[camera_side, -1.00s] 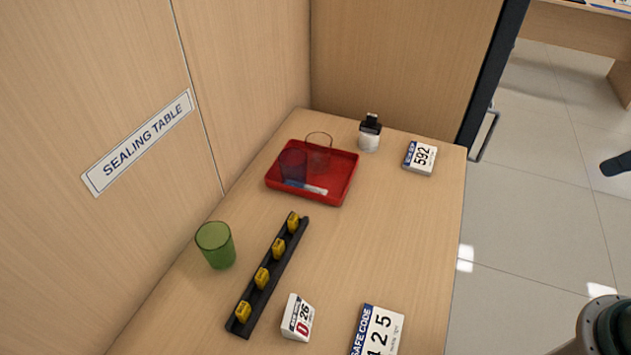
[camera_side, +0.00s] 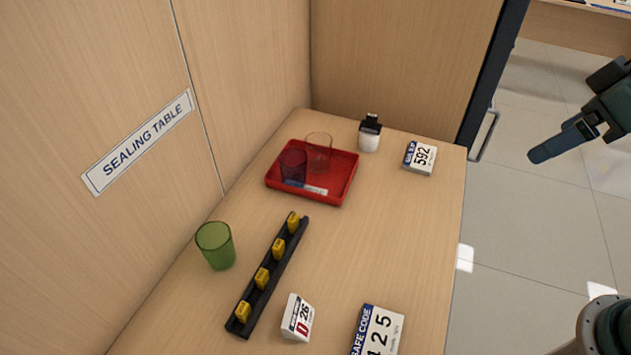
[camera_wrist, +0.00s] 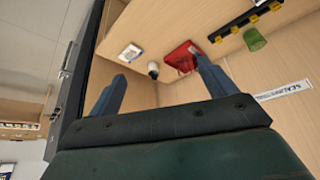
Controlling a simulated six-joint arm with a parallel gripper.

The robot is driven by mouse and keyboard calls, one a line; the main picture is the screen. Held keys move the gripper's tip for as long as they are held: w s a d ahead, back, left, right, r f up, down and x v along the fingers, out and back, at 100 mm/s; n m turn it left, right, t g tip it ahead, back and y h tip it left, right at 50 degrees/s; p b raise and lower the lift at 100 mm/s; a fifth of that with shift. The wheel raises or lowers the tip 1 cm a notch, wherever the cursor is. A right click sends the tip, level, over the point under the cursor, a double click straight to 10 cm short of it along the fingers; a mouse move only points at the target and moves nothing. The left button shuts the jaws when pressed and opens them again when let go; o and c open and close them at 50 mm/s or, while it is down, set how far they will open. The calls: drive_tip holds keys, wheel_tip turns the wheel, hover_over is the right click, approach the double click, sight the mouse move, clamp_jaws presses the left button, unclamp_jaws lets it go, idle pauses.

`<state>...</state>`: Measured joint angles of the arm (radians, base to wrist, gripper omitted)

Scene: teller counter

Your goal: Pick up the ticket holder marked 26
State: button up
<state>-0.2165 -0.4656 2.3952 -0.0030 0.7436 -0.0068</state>
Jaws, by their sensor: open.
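The ticket holder marked 26 (camera_side: 297,318) is a small white block with a dark band and red lettering. It stands on the table near the front, right of the black rail's near end. I cannot make it out in the wrist view. My gripper (camera_side: 560,145) is at the right of the side view, beyond the table's right edge and well away from the holder. In the wrist view my gripper (camera_wrist: 158,88) shows its two blue fingers spread apart with nothing between them.
A black rail (camera_side: 262,297) carries several yellow pieces. A green cup (camera_side: 215,246) stands left of it. A red tray (camera_side: 338,196) holds two glasses. A bottle (camera_side: 369,135), a 592 block (camera_side: 420,158) and a safe code block (camera_side: 378,332) stand on the table. The table's right middle is clear.

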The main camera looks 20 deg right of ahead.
drive_tip(key=w+a+f+n+y, duration=0.1)
drive_tip(key=w+a+f+n, duration=0.15)
drive_tip(key=w+a, duration=0.4)
drive_tip(key=n+g+y, duration=0.2)
drive_tip(key=n+g, duration=0.1)
drive_tip(key=n, duration=0.3)
approach(290, 311)
wheel_tip(290, 311, up, 3)
drive_tip(key=shift+s+d+f, duration=0.15)
drive_tip(key=shift+s+f, duration=0.05)
drive_tip(key=shift+s, duration=0.2)
drive_tip(key=shift+x, duration=4.25)
drive_tip(key=shift+w+d+f+h, duration=0.15)
drive_tip(key=shift+d+f+h, duration=0.05)
drive_tip(key=shift+h, duration=0.1)
drive_tip(key=shift+x, duration=2.4)
drive_tip(key=shift+w, duration=0.1)
drive_tip(key=shift+c, duration=0.4)
